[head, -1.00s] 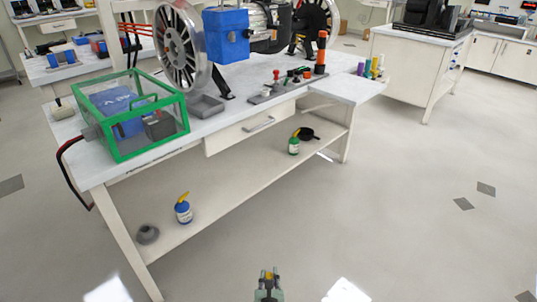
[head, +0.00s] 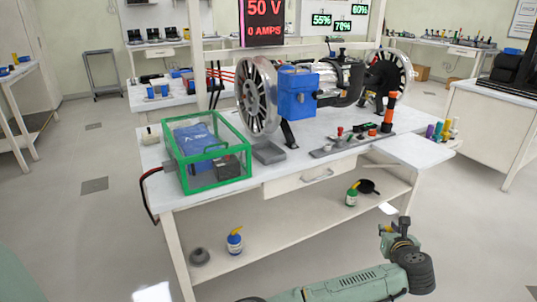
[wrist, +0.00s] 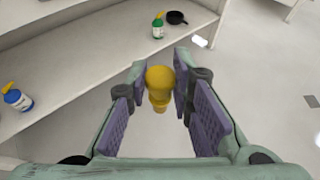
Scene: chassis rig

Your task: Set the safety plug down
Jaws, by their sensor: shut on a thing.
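The safety plug, a small yellow knobbed piece (wrist: 160,86), is held between the purple-padded fingers of my gripper (wrist: 158,100). It is off the bench, with open floor and the lower shelf behind it in the wrist view. In the head view my gripper (head: 394,232) is at the lower right, in front of the bench and below its top. The plug cannot be made out clearly in the head view.
The workbench (head: 235,198) carries a green-framed box (head: 207,165), spoked wheels and a blue unit (head: 297,92). Its right top (head: 420,150) has free room beside several coloured cylinders (head: 440,130). Bottles stand on the lower shelf (head: 290,228).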

